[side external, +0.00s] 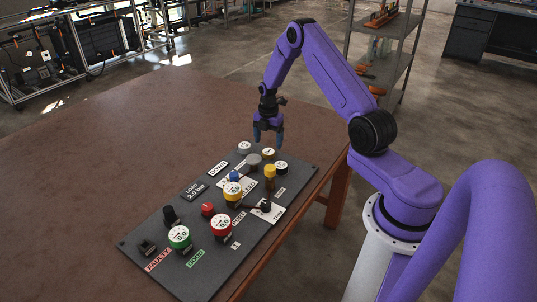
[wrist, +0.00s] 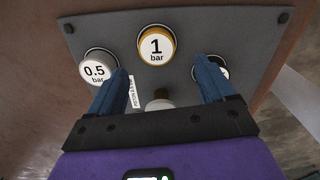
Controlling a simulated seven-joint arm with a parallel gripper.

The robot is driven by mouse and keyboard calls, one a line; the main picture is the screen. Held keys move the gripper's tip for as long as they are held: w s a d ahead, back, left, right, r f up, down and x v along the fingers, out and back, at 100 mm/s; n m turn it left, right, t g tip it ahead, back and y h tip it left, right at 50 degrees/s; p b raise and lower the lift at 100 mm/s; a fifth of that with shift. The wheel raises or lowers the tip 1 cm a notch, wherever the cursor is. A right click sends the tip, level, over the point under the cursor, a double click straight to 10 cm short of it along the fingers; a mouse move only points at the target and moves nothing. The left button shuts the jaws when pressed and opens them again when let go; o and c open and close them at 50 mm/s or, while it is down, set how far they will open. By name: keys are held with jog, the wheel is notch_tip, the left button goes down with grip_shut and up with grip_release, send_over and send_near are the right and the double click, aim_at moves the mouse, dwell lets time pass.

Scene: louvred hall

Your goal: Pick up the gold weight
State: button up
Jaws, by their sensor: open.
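The gold weight (wrist: 157,45) has a white top marked "1 bar" and sits at the far end of the dark board in the wrist view. It also shows small in the side view (side external: 268,153). My gripper (side external: 268,140) is open above that end of the board, pointing down. In the wrist view, the blue fingers of my gripper (wrist: 160,78) are spread apart, and the gold weight shows just beyond them, centred between them. Nothing is held.
A silver weight marked "0.5 bar" (wrist: 94,71) stands left of the gold one. A black-rimmed weight (side external: 281,167) stands right, partly hidden by a finger in the wrist view. The board (side external: 190,205) also carries gauges, knobs and a yellow-topped post (side external: 270,171). The brown table (side external: 120,130) is clear leftward.

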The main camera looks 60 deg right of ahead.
aim_at(268, 151)
jog(key=shift+w+d+f, duration=0.1)
jog(key=shift+d+f, duration=0.05)
jog(key=shift+f, duration=1.2)
jog(key=shift+w+d+f, duration=0.1)
jog(key=shift+d+f, duration=0.05)
jog(key=shift+f, duration=1.15)
jog(key=c, duration=1.4)
